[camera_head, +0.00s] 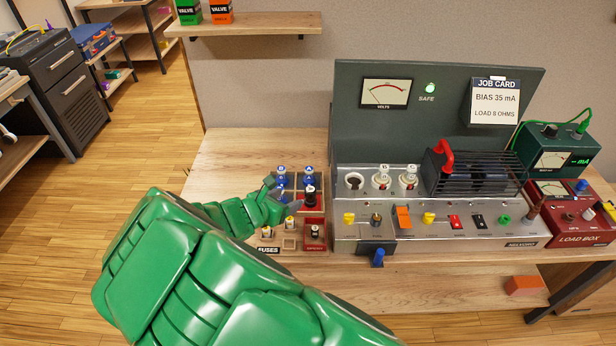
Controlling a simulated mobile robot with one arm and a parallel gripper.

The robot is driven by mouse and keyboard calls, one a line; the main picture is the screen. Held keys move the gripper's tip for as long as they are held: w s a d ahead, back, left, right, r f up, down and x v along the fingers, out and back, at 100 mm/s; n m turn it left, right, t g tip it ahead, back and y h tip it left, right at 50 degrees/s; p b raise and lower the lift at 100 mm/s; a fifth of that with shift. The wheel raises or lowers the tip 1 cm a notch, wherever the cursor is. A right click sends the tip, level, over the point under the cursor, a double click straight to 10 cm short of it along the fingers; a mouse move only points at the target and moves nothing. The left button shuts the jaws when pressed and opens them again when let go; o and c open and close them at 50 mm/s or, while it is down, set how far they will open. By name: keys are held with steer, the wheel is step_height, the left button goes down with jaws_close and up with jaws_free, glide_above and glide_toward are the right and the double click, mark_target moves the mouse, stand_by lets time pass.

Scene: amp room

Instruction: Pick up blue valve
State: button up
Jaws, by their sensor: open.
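Two blue-topped valves stand upright in the back of a small divided wooden rack: a left blue valve (281,178) and a right blue valve (308,174). My gripper (282,194) reaches in from the left, at the end of my green arm. It is open, with its fingertips close to the left blue valve and just in front of it. Nothing shows between its fingers. Whether a finger touches the valve, I cannot tell. The lower part of the left valve is partly hidden by my gripper.
Fuses (267,232) lie in front. The amplifier chassis (440,235) stands close on the right, with two white valves (381,178) and a black cage (475,172). A shelf (260,24) hangs above.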

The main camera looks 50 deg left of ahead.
steer(key=shift+o, duration=0.3)
steer(key=shift+o, duration=0.6)
steer(key=shift+a, duration=0.1)
